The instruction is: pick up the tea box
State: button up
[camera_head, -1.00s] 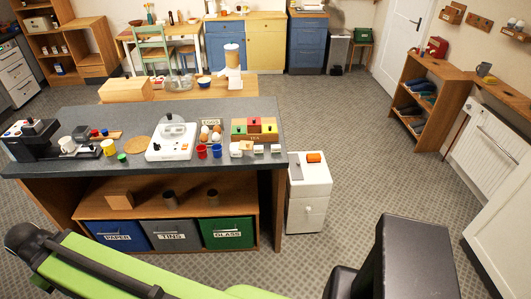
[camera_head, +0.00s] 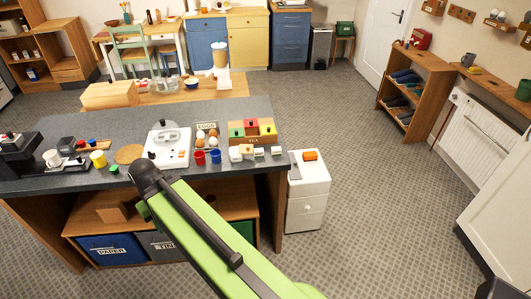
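The tea box (camera_head: 253,139) is a wooden box marked TEA, on the right end of the dark grey counter (camera_head: 90,125). Coloured blocks in red, green and yellow show in its top. Small white items stand right in front of it. My green arm reaches up from the bottom of the view, with its dark far end over the counter's front edge, left of the tea box. My gripper's fingers cannot be made out.
Red and blue cups (camera_head: 199,157) and an egg tray (camera_head: 207,136) stand just left of the tea box. A white appliance (camera_head: 168,147) is further left. A white drawer unit (camera_head: 308,193) stands right of the counter. The floor on the right is clear.

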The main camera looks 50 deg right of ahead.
aim_at(258, 152)
jog(key=u, duration=0.05)
jog(key=i, duration=0.95)
jog(key=z, duration=0.05)
